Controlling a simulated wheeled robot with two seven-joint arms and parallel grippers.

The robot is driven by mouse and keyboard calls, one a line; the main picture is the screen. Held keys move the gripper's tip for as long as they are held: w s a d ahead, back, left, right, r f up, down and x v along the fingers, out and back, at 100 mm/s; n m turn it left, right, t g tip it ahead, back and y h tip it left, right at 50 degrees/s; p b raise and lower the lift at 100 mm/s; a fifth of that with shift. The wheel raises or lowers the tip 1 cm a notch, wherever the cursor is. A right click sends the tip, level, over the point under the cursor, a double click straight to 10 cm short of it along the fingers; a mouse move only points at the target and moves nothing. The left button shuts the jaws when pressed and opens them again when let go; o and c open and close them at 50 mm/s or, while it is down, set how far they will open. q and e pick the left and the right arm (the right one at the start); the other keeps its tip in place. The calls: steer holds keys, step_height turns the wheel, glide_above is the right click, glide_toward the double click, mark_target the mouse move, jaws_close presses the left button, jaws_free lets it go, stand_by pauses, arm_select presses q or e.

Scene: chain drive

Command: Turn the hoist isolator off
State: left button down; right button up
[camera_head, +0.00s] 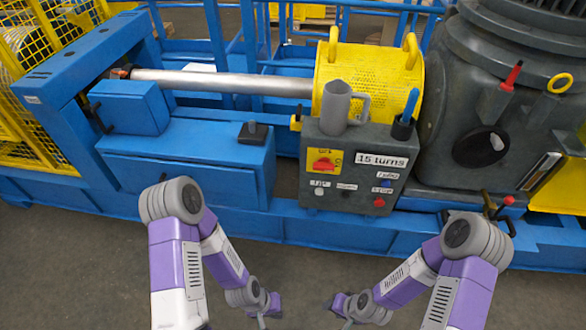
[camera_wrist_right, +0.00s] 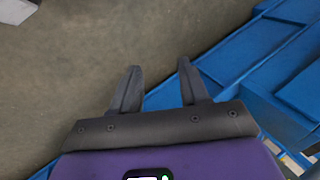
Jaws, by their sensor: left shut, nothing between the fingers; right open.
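A red rotary switch (camera_head: 323,164) on a yellow plate sits on the front of a grey control box (camera_head: 350,180); it looks like the isolator. Its handle looks roughly level, but the small lettering around it is unreadable. My left gripper (camera_head: 263,318) is low at the bottom edge of the head view, shut and empty, well below and left of the switch. My right gripper (camera_head: 340,306) is low in front of the box, apart from it. In the right wrist view my right gripper (camera_wrist_right: 158,80) is open and empty, over floor and blue frame.
Open floor lies before the blue frame (camera_head: 310,228).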

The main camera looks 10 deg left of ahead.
steer(key=w+a+r+m+t+y+p, duration=0.1)
steer(key=w+a+r+t, duration=0.1)
steer(key=w+a, duration=0.3)
steer(key=w+a+r+m+t+p, duration=0.1)
steer(key=w+a+r+t+p, duration=0.15)
steer(key=w, duration=0.45)
steer(key=m+t+h+p, duration=0.4)
steer(key=m+t+h, duration=0.1)
steer(key=m+t, duration=0.75)
glide_toward(324, 170)
steer(key=w+g, duration=0.1)
steer(key=w, duration=0.1)
steer(key=shift+m, duration=0.25)
steer(key=w, duration=0.2)
steer(key=w+b, duration=0.1)
steer(key=w, duration=0.1)
steer(key=w+b, duration=0.1)
steer(key=w, duration=0.1)
steer(key=shift+w+a+r, duration=0.15)
steer(key=shift+w+r, duration=0.15)
steer(key=shift+w, duration=0.5)
steer(key=shift+r, duration=0.1)
jaws_close()
